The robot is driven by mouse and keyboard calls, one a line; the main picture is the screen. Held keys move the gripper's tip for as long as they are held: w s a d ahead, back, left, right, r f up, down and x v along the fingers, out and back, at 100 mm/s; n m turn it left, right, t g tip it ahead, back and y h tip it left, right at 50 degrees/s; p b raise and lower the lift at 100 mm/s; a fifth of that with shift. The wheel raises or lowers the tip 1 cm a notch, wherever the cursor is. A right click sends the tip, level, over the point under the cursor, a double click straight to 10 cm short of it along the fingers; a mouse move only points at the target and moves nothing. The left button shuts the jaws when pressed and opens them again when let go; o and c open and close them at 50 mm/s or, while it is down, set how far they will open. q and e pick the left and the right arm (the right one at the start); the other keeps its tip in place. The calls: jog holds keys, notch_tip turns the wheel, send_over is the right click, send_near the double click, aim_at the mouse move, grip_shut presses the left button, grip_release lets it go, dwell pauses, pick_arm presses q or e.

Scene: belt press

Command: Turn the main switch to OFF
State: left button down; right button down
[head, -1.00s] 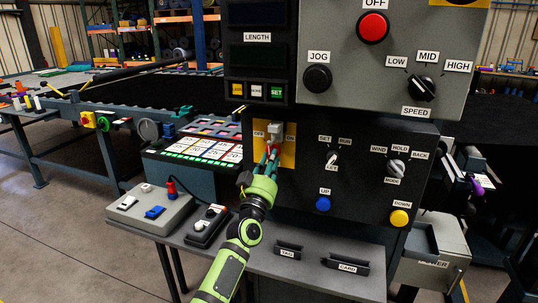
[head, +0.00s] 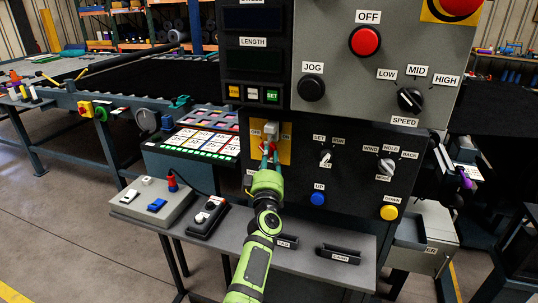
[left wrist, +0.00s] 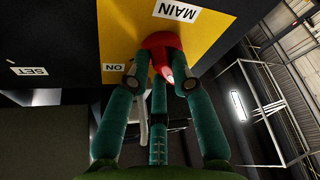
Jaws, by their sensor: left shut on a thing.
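The main switch is a red knob (left wrist: 163,46) on a yellow plate (head: 285,154) in the dark lower panel of the press. OFF and ON labels sit at the plate's upper left and right in the head view. The wrist view shows the ON label (left wrist: 115,67) and the MAIN label (left wrist: 178,10) upside down. My left gripper (head: 269,158) comes from below and is shut on the red knob. The fingers cover much of the knob, so I cannot tell for certain which label it points to. My right gripper is not in view.
A blue button (head: 318,199) and the key (head: 325,156) and mode (head: 386,167) selectors lie to the right.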

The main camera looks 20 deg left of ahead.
pick_arm(q)
jog(key=shift+a+r, duration=0.2)
jog(key=shift+r, duration=0.3)
jog(key=c, duration=1.1)
grip_release()
jog(key=shift+o, duration=0.2)
jog(key=shift+a, duration=0.1)
jog(key=shift+f, duration=0.15)
jog(key=shift+d+f, duration=0.2)
